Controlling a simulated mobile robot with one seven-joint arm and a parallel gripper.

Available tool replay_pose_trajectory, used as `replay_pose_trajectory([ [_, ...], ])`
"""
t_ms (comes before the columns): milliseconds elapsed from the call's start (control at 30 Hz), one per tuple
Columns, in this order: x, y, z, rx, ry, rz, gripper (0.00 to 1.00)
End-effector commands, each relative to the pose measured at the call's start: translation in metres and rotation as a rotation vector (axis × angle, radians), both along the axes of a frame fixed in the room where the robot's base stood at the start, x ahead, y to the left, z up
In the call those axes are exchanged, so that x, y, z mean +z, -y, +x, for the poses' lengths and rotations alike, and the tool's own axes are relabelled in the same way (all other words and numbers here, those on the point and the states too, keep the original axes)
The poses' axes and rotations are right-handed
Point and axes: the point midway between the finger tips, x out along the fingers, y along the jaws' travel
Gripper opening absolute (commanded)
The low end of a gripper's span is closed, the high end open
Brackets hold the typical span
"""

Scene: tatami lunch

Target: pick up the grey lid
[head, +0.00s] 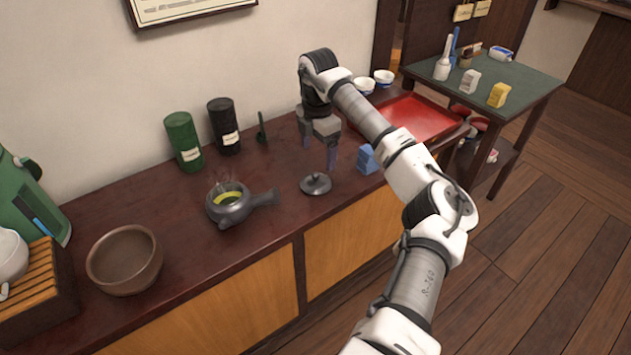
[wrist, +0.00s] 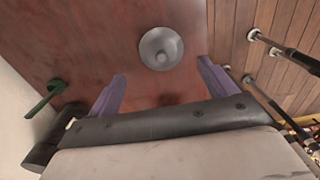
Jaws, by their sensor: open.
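The grey lid (head: 315,184) lies on the dark red-brown counter near its front edge, with a small knob on top. In the wrist view the lid (wrist: 160,48) shows beyond the fingertips, roughly between their lines. My gripper (head: 319,152) points down above the counter, behind the lid in the head view. In the wrist view my gripper (wrist: 160,85) shows two purple fingers spread apart with nothing between them. The gripper and the lid are apart.
A grey teapot (head: 230,205) with a side handle steams left of the lid. A blue block (head: 367,160) sits close to its right. Green (head: 184,142) and black (head: 224,126) canisters and a green scoop (head: 262,130) stand at the back. A red tray (head: 420,110) lies at the right.

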Motion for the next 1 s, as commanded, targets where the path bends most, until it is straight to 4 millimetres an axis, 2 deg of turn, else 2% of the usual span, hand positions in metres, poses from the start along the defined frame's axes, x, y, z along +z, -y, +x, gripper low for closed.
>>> replay_pose_trajectory([
  [100,-0.019,-0.001,-0.001,0.002,-0.003,0.002,0.84],
  [367,-0.038,-0.002,-0.002,0.003,-0.002,0.002,0.84],
  [633,-0.076,-0.005,-0.006,0.002,-0.002,0.004,0.84],
  [933,-0.084,-0.005,-0.005,0.003,0.001,0.002,0.84],
  [1000,-0.084,-0.005,-0.005,0.004,0.001,0.002,0.78],
])
